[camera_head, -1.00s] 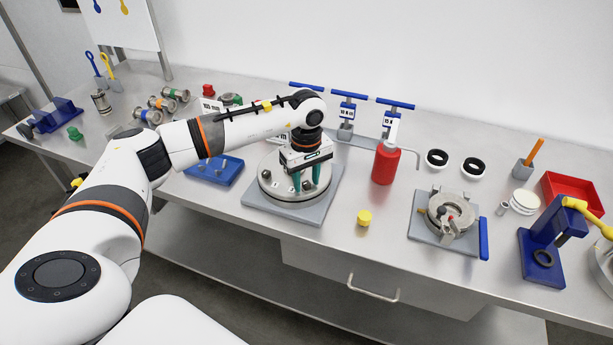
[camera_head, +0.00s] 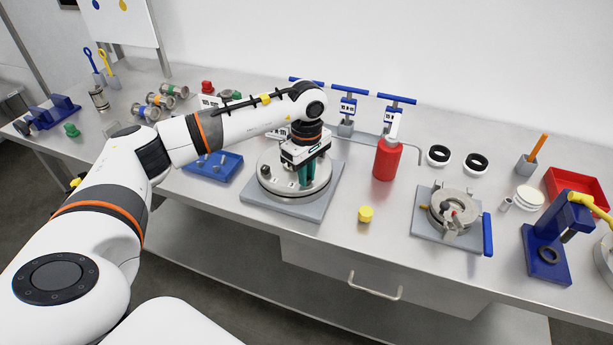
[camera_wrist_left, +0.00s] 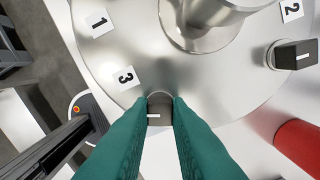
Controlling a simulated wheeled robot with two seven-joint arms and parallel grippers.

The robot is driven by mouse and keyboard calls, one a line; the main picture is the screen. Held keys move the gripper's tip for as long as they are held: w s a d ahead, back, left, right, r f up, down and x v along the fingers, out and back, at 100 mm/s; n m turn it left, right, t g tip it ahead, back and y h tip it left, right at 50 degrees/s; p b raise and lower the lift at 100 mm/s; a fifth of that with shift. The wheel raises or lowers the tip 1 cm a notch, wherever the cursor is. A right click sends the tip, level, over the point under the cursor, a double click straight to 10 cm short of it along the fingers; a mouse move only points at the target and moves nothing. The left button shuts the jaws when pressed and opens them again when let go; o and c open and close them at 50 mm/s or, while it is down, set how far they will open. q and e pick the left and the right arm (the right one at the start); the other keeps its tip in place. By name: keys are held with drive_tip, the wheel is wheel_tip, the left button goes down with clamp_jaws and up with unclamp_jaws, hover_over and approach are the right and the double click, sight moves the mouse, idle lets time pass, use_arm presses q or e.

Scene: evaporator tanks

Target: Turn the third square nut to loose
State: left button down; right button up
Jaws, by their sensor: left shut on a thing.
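The round metal tank lid (camera_head: 266,179) sits on a grey square base plate (camera_head: 260,202) on the bench; the lid also fills much of the left wrist view (camera_wrist_left: 115,50). My left gripper (camera_head: 306,180) points down over its front right part. In the left wrist view, its teal fingers (camera_wrist_left: 159,106) are shut on a dark square nut (camera_wrist_left: 158,114) with a white line mark, beside the label "3" (camera_wrist_left: 126,77). Another square nut (camera_wrist_left: 293,56) stands near the label "2" (camera_wrist_left: 291,9). The label "1" (camera_wrist_left: 98,23) is at the upper left. My right gripper is out of view.
A red bottle (camera_head: 387,160) stands close to the right of the lid. A yellow cap (camera_head: 366,214) lies at the front. A blue tray (camera_head: 214,165) is to the left and a clamp fixture (camera_head: 449,215) to the right. Blue T-handled tools (camera_head: 348,103) stand behind.

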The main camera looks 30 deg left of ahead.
use_arm(q)
drive_tip(key=shift+n+b, duration=0.65)
drive_tip(key=shift+n, duration=1.05)
drive_tip(key=c, duration=1.4)
unclamp_jaws()
drive_tip(key=shift+o, duration=0.2)
wheel_tip(320, 180, up, 12)
drive_tip(key=b, duration=0.2)
drive_tip(key=shift+b, duration=0.3)
